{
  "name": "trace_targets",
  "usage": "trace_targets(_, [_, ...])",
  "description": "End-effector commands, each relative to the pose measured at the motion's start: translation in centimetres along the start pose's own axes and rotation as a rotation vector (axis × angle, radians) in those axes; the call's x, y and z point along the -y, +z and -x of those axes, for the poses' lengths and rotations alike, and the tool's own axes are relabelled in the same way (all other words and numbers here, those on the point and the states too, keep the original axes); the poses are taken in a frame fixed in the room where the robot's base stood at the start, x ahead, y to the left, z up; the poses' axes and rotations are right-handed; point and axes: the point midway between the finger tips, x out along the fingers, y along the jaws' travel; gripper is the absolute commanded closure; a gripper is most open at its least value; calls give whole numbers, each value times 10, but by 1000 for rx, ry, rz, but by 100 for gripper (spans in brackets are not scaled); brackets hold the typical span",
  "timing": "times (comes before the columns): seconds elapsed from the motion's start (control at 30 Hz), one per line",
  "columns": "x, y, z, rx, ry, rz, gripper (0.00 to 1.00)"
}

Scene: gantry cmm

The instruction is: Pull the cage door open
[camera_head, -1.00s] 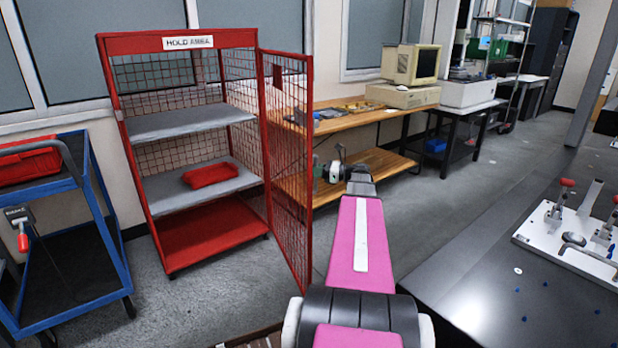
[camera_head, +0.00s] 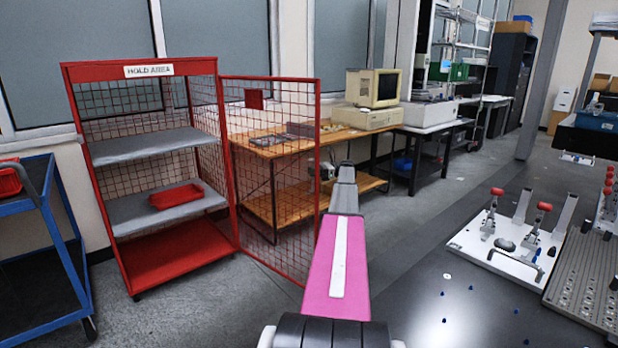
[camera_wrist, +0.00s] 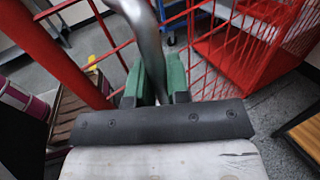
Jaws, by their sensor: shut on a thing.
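The red cage (camera_head: 150,68) with a "HOLD AREA" sign stands at the left in the head view. Its red mesh door (camera_head: 270,180) is swung wide open to the right, hinged at the cage's right front post. In the wrist view, my gripper (camera_wrist: 160,85) has green fingers shut on the grey door handle (camera_wrist: 150,50). The door's red frame (camera_wrist: 55,50) and mesh run beside and behind the fingers. In the head view my arm reaches to the door's free edge; the fingers are hidden there.
A blue cart (camera_head: 45,240) stands left of the cage. A wooden workbench (camera_head: 290,140) stands behind the door, with an old computer (camera_head: 372,88) on it. A dark table (camera_head: 480,290) with clamp fixtures fills the right. Grey floor is open before the cage.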

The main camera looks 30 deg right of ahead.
Motion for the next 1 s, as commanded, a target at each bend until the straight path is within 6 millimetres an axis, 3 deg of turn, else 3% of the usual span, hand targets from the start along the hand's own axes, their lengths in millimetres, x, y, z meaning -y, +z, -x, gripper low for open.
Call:
trace_targets(0.5, [5,0,6,1,13,0,100])
trace_targets(0.53, [5,0,6,1,13,0,74])
trace_targets(0.6, [5,0,5,1,12,0,59])
trace_targets(1.0, [-3,0,-1,1,1,0,59])
